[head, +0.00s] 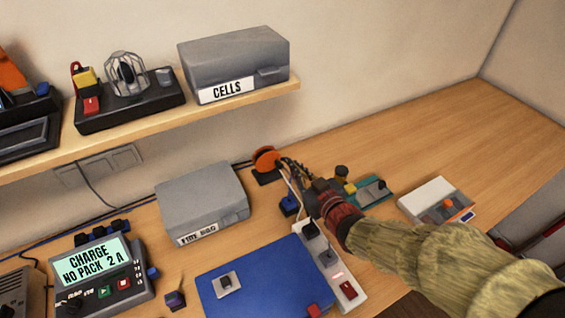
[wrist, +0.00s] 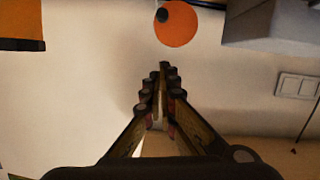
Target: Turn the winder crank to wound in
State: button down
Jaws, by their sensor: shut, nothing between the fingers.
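The winder is an orange disc (head: 265,157) on a small dark stand at the back of the desk, near the wall. In the wrist view the orange disc (wrist: 178,28) shows at the top with a dark round knob (wrist: 162,15) near its rim. My gripper (head: 285,163) is just right of the disc in the head view. In the wrist view my gripper (wrist: 162,70) has its fingertips together, empty, with a visible gap below the disc. I cannot tell its distance in depth. The crank's wound-in mark is not visible.
A grey box (head: 203,196) stands left of the winder. Below my arm are a white power strip (head: 318,243) and a blue mat (head: 250,268). A shelf (head: 200,113) with a CELLS box (head: 235,60) hangs above. The desk's back right is clear.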

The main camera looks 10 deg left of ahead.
aim_at(279, 158)
jog(key=shift+w+a+f+b, duration=0.65)
jog(key=shift+w+a+f, duration=0.3)
jog(key=shift+w, duration=0.45)
jog(key=shift+w+a+f+b, duration=0.75)
jog(key=shift+w+f, duration=0.45)
jog(key=shift+w, duration=0.15)
jog(key=shift+w+a+f+b, duration=0.6)
jog(key=shift+w+a+f, duration=0.35)
jog(key=shift+w, duration=0.45)
jog(key=shift+d+f, duration=0.1)
jog(key=shift+w+d+f+m+y+p, duration=0.15)
jog(key=shift+d+f+m+p, duration=0.05)
jog(key=shift+m+p, duration=0.35)
jog(key=shift+w+d+f+m+y+p, duration=0.1)
jog(key=shift+d+f+m+y+p, duration=0.05)
jog(key=shift+m+p, duration=0.35)
jog(key=shift+w+d+f+m+g+y+p, duration=0.25)
jog(key=shift+f+m+y+p, duration=0.25)
jog(key=shift+m+p, duration=0.55)
jog(key=shift+d+f+m+g+y+p, duration=0.1)
jog(key=shift+f+m+g+y+p, duration=0.4)
jog(key=shift+m, duration=0.8)
jog(key=shift+m, duration=0.3)
